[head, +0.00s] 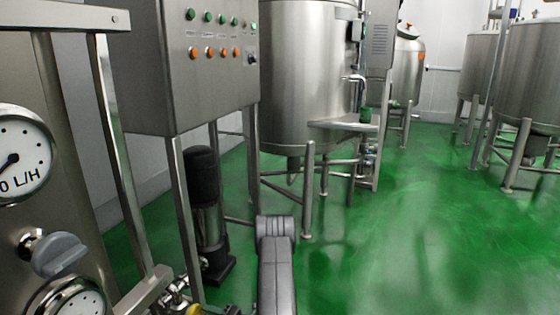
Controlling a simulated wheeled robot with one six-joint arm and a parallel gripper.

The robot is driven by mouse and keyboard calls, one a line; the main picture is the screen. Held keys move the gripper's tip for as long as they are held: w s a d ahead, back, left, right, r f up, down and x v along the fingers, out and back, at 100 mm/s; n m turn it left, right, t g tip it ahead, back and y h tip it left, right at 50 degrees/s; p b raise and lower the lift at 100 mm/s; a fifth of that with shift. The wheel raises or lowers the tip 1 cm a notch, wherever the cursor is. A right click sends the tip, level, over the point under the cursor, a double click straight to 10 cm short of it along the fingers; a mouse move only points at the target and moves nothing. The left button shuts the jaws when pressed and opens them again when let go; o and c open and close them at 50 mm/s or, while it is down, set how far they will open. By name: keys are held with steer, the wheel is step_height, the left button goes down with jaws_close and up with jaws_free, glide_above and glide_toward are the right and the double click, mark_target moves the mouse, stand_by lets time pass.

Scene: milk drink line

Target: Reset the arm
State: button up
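A grey link of my arm (276,270) rises from the bottom edge, just left of the middle of the head view. Its upper end is a rounded joint, seen in front of the green floor. My gripper is not in view, so I cannot see its fingers or whether it holds anything. The link appears apart from the equipment around it.
A control cabinet (190,80) on legs stands at the left, with a black-topped pump (203,190) beneath. A flow gauge (18,155) and valve handle (60,254) are close at far left. Steel tanks (305,80) stand behind. Green floor (420,240) is clear at right.

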steer(key=p+v, duration=0.3)
steer(key=v, duration=1)
steer(key=w+a+r+n+b, duration=0.1)
steer(key=w+a+n+b, duration=0.2)
steer(key=a, duration=0.9)
steer(key=shift+w+a+n, duration=0.4)
steer(key=shift+w+n, duration=0.15)
steer(key=shift+n, duration=0.65)
steer(key=shift+r, duration=0.15)
steer(key=shift+d, duration=0.1)
